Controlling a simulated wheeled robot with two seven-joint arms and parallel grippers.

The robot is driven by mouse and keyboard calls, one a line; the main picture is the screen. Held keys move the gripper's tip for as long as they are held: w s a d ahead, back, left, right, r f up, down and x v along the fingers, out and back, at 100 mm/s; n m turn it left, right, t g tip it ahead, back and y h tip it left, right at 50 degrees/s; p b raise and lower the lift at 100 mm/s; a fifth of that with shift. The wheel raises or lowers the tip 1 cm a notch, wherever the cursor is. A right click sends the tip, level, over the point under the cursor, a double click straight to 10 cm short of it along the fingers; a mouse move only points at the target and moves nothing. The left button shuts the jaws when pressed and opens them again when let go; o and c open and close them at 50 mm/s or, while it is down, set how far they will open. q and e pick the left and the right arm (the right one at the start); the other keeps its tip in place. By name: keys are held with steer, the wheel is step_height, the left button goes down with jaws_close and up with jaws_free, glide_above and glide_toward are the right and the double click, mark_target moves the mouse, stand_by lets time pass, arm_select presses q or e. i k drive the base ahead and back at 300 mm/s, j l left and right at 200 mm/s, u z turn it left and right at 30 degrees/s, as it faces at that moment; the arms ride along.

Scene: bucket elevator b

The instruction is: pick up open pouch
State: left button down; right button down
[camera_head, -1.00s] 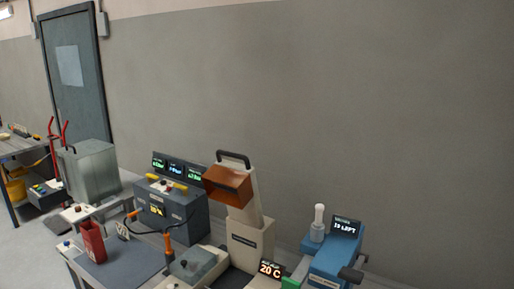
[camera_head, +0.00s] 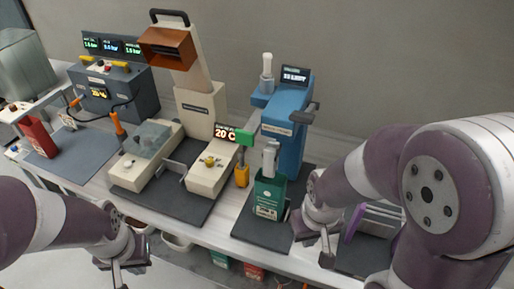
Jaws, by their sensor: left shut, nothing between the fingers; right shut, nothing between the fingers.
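A green pouch-like container (camera_head: 268,198) with a pale label stands upright on a dark mat (camera_head: 262,232), in front of the blue machine (camera_head: 290,130). A white piece rises at its top; I cannot tell whether its mouth is open. My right gripper (camera_head: 327,256) is shut and empty, just right of the green container and apart from it, near the table's front edge. My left gripper (camera_head: 119,274) is shut and empty in front of the table, at the lower left, far from the container.
A cream sealer-like machine (camera_head: 205,105) with an orange hood and a 20 C display stands left of the blue machine. A red container (camera_head: 40,138) stands at far left. A rack (camera_head: 375,218) sits partly behind my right arm. Bins lie below the table.

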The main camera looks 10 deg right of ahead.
mark_target(269, 197)
steer(key=l+z, duration=0.45)
steer(key=l, duration=0.4)
steer(key=l+z, duration=0.45)
steer(key=l, duration=0.45)
